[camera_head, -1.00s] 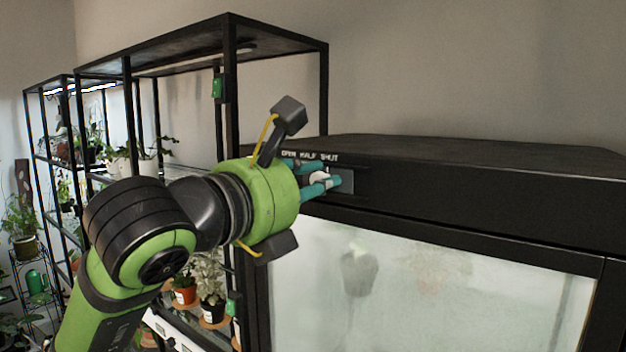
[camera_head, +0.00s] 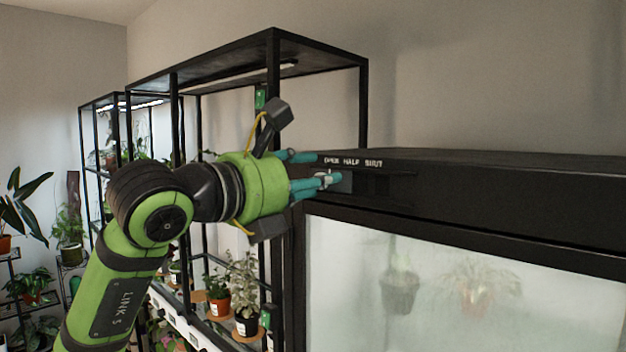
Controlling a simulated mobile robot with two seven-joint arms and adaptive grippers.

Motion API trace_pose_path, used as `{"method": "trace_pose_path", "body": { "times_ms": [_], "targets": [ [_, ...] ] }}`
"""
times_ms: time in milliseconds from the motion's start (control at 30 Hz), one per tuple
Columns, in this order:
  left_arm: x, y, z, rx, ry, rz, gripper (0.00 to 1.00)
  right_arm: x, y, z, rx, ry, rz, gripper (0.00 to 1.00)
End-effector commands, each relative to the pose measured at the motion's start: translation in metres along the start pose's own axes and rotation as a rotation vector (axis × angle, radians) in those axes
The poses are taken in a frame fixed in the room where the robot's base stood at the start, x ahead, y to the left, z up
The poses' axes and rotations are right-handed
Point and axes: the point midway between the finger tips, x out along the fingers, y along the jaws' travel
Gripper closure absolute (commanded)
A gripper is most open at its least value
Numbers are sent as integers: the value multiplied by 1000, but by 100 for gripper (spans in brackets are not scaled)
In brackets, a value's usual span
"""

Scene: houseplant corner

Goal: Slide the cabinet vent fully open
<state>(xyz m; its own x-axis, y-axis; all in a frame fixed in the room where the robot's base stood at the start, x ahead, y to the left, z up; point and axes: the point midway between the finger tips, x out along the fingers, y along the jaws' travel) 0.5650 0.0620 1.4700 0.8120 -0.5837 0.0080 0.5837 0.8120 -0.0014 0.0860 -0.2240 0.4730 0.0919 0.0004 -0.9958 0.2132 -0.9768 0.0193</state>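The cabinet vent is a small grey sliding plate (camera_head: 343,186) on the dark front band of the cabinet, below white lettering reading OPEN HALF SHUT (camera_head: 353,162). The plate sits toward the left, OPEN end. Dark slotted vent area (camera_head: 388,188) shows to its right, under SHUT. My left gripper (camera_head: 328,168), with teal fingers, is at the plate's pale knob (camera_head: 326,177). Its fingers stand apart, one above the knob and one low in front of it, partly hiding knob and plate. Whether they touch it is unclear. My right gripper is out of view.
The black cabinet (camera_head: 500,205) with a misty glass front (camera_head: 450,280) fills the right side. A black metal shelf rack (camera_head: 273,100) stands close behind my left arm. Potted plants (camera_head: 217,303) stand on the left and below the arm.

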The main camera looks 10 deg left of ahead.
Motion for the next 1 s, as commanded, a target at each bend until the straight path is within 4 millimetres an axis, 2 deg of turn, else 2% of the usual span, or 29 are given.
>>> {"method": "trace_pose_path", "body": {
  "times_ms": [167, 267, 700, 833, 1000],
  "targets": [
    [-1, -1, -2, 0, 3, -3, 55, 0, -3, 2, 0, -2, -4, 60],
    [-10, -1, -2, 1, 3, -2, 55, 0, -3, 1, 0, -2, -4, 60],
    [-97, 2, -1, 1, 0, 2, 55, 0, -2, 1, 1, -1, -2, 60],
    [-112, 2, -1, 0, 1, 1, 55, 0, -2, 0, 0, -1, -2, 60],
    [-120, 2, -1, -2, 2, 0, 55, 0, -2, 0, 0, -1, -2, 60]
  ]
}}
